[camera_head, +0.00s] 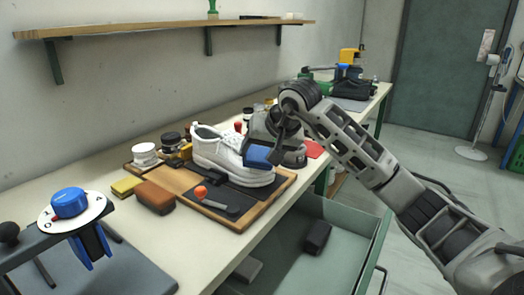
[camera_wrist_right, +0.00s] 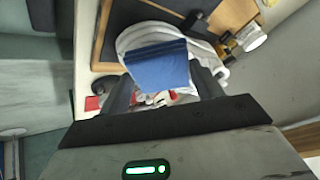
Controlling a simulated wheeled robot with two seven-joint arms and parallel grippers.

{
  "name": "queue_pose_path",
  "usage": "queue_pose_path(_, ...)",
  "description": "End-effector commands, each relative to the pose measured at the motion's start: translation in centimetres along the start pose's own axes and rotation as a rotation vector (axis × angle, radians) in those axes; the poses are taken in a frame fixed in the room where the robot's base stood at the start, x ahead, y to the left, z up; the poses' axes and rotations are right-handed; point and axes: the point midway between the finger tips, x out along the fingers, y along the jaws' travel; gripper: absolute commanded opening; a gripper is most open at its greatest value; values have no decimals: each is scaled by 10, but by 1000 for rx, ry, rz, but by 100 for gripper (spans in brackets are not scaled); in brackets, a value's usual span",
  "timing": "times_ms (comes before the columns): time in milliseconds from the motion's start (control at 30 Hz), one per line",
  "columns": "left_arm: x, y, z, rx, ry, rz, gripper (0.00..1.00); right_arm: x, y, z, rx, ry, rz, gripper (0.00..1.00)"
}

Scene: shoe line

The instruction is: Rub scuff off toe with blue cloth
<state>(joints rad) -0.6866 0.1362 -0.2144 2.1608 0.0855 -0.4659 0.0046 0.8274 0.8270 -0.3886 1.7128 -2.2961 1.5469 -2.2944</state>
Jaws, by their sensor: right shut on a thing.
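A white shoe (camera_head: 222,150) lies on a wooden board with a dark mat (camera_head: 232,205), its toe pointing to the right. My right gripper (camera_head: 268,148) is shut on a folded blue cloth (camera_head: 256,157) at the toe end of the shoe. In the right wrist view, the cloth (camera_wrist_right: 158,64) sits between the two fingers (camera_wrist_right: 165,88), with the white shoe (camera_wrist_right: 135,38) behind it. The cloth overlaps the toe in both views; I cannot tell whether it touches. The scuff is not visible. My left gripper is not in view.
An orange-knobbed tool (camera_head: 215,200) lies on the mat. A brown block (camera_head: 154,197), a yellow sponge (camera_head: 126,185) and jars (camera_head: 145,155) stand left of the shoe. A blue-knobbed device (camera_head: 70,203) is at front left. An open drawer (camera_head: 345,240) juts out below the bench.

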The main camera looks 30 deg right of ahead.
Motion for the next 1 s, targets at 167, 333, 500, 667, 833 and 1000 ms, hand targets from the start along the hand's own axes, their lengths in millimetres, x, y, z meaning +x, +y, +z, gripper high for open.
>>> queue_pose_path(167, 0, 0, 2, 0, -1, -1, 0, 0, 0, 0, 0, 0, 0, 46)
queue_pose_path(333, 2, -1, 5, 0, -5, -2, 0, 4, 0, 1, 0, 0, 0, 46)
queue_pose_path(500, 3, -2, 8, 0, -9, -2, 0, 7, 0, 2, 1, 0, 0, 46)
queue_pose_path(667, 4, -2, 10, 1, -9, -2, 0, 10, 0, 3, 1, 0, 0, 46)
queue_pose_path(833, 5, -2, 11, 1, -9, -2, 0, 13, 0, 4, 0, 0, 0, 46)
queue_pose_path(1000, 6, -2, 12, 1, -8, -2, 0, 16, 0, 5, 0, 0, 0, 46)
